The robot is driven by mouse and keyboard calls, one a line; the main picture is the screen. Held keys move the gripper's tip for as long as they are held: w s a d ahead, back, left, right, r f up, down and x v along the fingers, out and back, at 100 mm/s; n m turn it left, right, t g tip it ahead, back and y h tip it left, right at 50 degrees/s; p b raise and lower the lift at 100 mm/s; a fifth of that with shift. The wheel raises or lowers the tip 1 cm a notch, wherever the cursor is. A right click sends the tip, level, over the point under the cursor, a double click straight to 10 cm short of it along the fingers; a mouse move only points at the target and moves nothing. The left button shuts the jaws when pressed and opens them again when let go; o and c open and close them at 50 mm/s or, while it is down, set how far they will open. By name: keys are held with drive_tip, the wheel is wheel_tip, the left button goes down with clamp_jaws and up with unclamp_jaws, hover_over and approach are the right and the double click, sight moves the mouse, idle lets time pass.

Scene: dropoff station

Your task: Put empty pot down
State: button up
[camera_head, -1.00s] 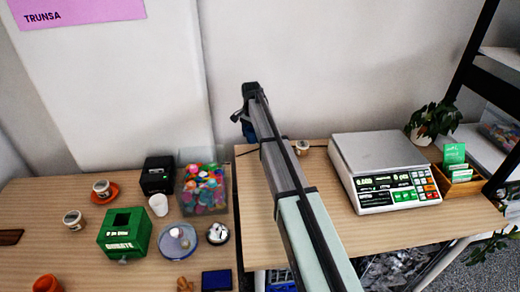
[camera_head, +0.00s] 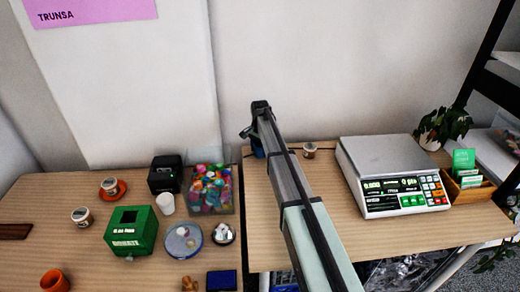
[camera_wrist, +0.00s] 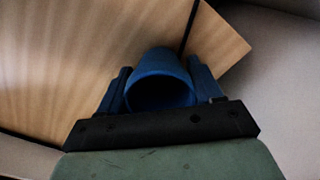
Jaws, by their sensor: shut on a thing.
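A blue pot (camera_wrist: 158,68) is held between the two fingers of my gripper (camera_wrist: 160,75) in the wrist view. Its dark round opening faces the camera, and I see nothing inside, though the interior is in shadow. The fingers press on it from both sides. Beyond it is the wooden tabletop with a dark seam; I cannot tell the gap between pot and table. In the head view my arm reaches to the back of the tables near the wall.
A scale (camera_head: 391,170) stands right of my arm, with a small cup (camera_head: 309,150) between. A bin of colourful things (camera_head: 211,189), a black box (camera_head: 165,174) and a green donation box (camera_head: 131,231) stand left. An orange pot (camera_head: 55,281) is at front left. Bare wood lies before the scale.

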drive_tip(key=o, duration=1.1)
drive_tip(key=shift+f, duration=0.1)
wheel_tip(320, 180, up, 12)
drive_tip(key=shift+r, duration=0.2)
drive_tip(key=shift+o, duration=0.2)
